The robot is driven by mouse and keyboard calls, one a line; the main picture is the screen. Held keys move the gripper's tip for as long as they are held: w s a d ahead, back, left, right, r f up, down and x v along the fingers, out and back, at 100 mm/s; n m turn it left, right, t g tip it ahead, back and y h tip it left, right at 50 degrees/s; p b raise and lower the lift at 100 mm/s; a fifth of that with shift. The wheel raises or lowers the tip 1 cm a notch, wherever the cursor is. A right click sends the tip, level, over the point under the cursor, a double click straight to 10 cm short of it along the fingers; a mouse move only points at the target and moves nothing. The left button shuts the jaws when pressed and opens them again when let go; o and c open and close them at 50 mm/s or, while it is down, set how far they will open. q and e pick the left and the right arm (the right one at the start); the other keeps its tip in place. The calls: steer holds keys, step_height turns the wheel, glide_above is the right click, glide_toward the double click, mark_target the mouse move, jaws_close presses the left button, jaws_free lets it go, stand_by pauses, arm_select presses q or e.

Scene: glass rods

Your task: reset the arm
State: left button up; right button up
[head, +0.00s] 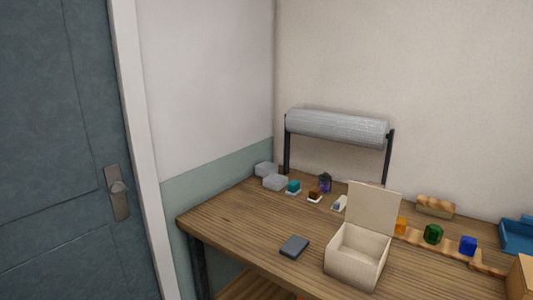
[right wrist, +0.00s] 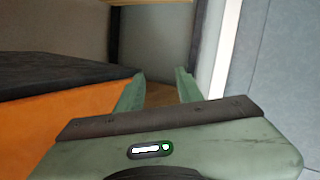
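My right gripper (right wrist: 159,86) shows in the right wrist view. Its two green fingers stand apart with nothing between them, so it is open and empty. Past the fingers are a strip of brown floor and a grey wall. Neither of my arms nor grippers shows in the head view. My left gripper is in no view.
The wooden table (head: 235,225) in the head view bears an open cream box (head: 352,268), a dark flat block (head: 294,246), small coloured pieces, a blue tray (head: 517,236) and a roll on a stand (head: 337,128). A grey door (head: 60,150) is at left.

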steer(key=s+d+f+m+g+h+b, duration=0.1)
steer(key=s+d+f+m+g+h, duration=0.2)
steer(key=s+f, duration=0.85)
steer(key=s+d+f+m+g+h+b, duration=0.15)
steer(key=s+d+f+g, duration=0.25)
steer(key=s+f, duration=0.75)
steer(key=s+d+f+g+h, duration=0.1)
steer(key=s+f+g, duration=0.2)
steer(key=s, duration=1)
steer(key=s+d+f+m+g+h, duration=0.1)
steer(key=s+f, duration=0.4)
steer(key=s, duration=0.8)
steer(key=shift+s+d+f+g, duration=0.2)
steer(key=shift+d+f+g, duration=0.2)
steer(key=shift+d+g, duration=0.55)
